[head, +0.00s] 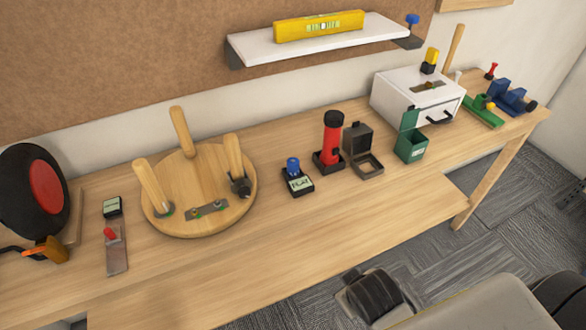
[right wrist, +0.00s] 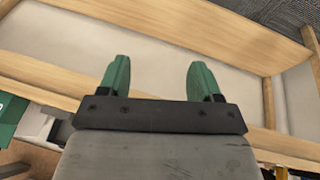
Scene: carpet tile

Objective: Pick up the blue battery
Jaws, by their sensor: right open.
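A small blue cylinder, which looks like the blue battery (head: 292,165), stands upright in a black holder with a pale labelled front (head: 298,182). The holder is on the wooden workbench (head: 330,230), between the round stool top and the red torch. My right gripper (right wrist: 158,80) shows in the right wrist view with two green fingers wide apart and nothing between them. The battery is not visible in that view. My left gripper is in neither view.
A red torch (head: 332,135) and an open dark box (head: 362,152) stand right of the battery. An upturned round stool (head: 190,165) with legs up is on its left. A green bin (head: 411,148) is farther right. The bench front is clear.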

